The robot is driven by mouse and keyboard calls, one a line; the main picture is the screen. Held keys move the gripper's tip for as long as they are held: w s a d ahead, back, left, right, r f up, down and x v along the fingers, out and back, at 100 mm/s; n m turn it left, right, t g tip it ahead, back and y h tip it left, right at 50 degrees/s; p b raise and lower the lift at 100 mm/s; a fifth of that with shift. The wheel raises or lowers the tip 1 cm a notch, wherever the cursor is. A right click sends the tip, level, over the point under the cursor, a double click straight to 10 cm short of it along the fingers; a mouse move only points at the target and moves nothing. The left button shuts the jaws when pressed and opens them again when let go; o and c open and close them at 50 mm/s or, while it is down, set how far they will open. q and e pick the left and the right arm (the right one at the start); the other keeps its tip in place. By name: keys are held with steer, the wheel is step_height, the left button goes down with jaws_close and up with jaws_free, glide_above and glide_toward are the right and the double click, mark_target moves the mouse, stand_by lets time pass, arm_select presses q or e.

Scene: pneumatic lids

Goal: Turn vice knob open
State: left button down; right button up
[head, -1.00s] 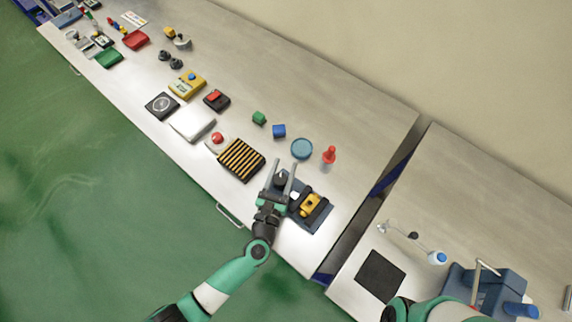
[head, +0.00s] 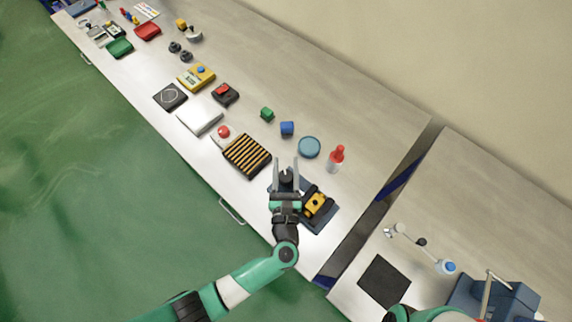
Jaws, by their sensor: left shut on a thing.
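The vice (head: 330,215) is a dark blue-grey base near the front edge of the long table, with a yellow block (head: 319,203) and black parts on it. Its black knob (head: 287,175) is on the left side. My left gripper (head: 286,170) is at the knob, with one grey finger on each side, and is shut on it. The gripper's green body hides the knob's lower part and some of the base. My right arm (head: 430,314) shows only in part at the bottom right; its gripper is out of view.
A black-and-yellow striped block (head: 246,155) lies left of the vice. A blue round lid (head: 309,147) and a red-topped bottle (head: 336,158) stand behind it. A dark gap (head: 395,185) separates the right-hand table, which holds a black square pad (head: 384,282).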

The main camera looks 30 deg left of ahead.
arm_select(q)
steer(key=shift+c, duration=1.6)
jaws_free()
steer(key=shift+r, duration=0.1)
